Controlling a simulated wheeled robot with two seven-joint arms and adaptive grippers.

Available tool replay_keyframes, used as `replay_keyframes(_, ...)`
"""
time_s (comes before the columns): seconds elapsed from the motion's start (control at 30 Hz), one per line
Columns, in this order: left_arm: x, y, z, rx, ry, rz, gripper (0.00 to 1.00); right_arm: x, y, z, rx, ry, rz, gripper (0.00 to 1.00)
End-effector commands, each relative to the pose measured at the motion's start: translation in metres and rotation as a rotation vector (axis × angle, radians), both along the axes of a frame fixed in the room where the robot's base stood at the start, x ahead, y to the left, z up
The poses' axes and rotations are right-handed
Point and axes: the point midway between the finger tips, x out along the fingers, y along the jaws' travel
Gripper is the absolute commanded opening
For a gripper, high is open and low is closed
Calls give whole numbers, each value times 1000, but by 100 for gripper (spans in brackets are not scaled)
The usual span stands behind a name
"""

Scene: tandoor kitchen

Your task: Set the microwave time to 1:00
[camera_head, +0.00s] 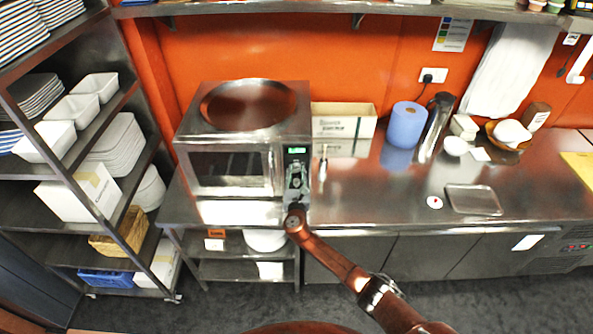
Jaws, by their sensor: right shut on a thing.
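The steel microwave (232,150) stands on the left part of the steel counter, its dark-windowed door shut. A green display (297,150) is lit at the top of its control panel, on the right of its front; the digits are too small to read. My right gripper (296,182) is at this panel, below the display, with its arm reaching up from the lower right. It is shut on a control on the panel, apparently a knob, which the fingers hide. My left gripper is not in view.
A round steel tray (248,104) lies on the microwave. A cardboard box (343,120), a blue roll (404,125) and a dark cylinder (435,127) stand to the right. A shelf rack (122,215) with dishes is on the left.

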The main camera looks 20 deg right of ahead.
Motion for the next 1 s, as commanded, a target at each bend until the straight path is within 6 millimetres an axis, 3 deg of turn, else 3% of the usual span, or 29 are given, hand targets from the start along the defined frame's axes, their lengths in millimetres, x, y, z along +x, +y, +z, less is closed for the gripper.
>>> replay_keyframes(0.67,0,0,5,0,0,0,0,-1,0,-4,-66,24,0,3)
replay_keyframes(0.7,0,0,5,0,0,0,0,-1,0,-4,-66,24,0,28)
replay_keyframes(1.0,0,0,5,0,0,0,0,0,0,-2,-66,21,0,45)
